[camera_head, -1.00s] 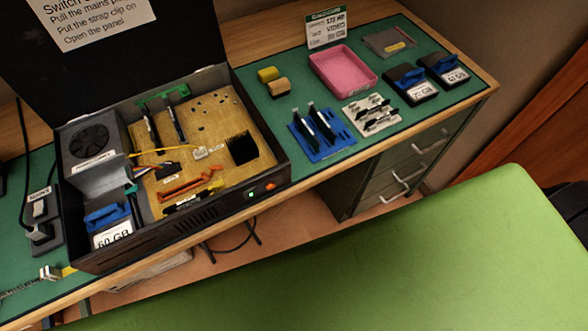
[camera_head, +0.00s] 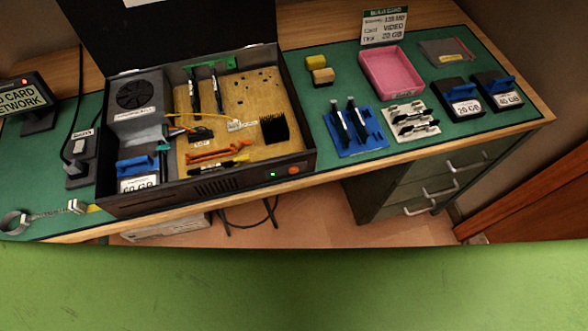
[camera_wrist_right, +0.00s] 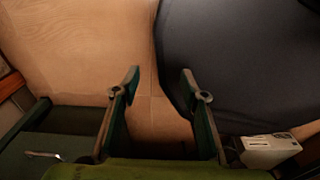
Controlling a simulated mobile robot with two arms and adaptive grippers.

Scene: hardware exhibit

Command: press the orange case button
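The orange case button (camera_head: 294,170) is on the front face of the open black computer case (camera_head: 215,190), near its right end. Neither gripper shows in the head view. In the right wrist view my right gripper (camera_wrist_right: 160,78) has its two fingers apart with nothing between them, over the floor. The button is not seen in that view, so the gripper's distance from it cannot be told. My left gripper is out of view.
A blue rack (camera_head: 362,149), a white rack (camera_head: 425,133), a pink tray (camera_head: 391,75) and drives stand right of the case. A wrist strap (camera_head: 16,222) lies at left. Drawers (camera_head: 440,182) are under the desk. A large green surface (camera_head: 300,285) fills the foreground.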

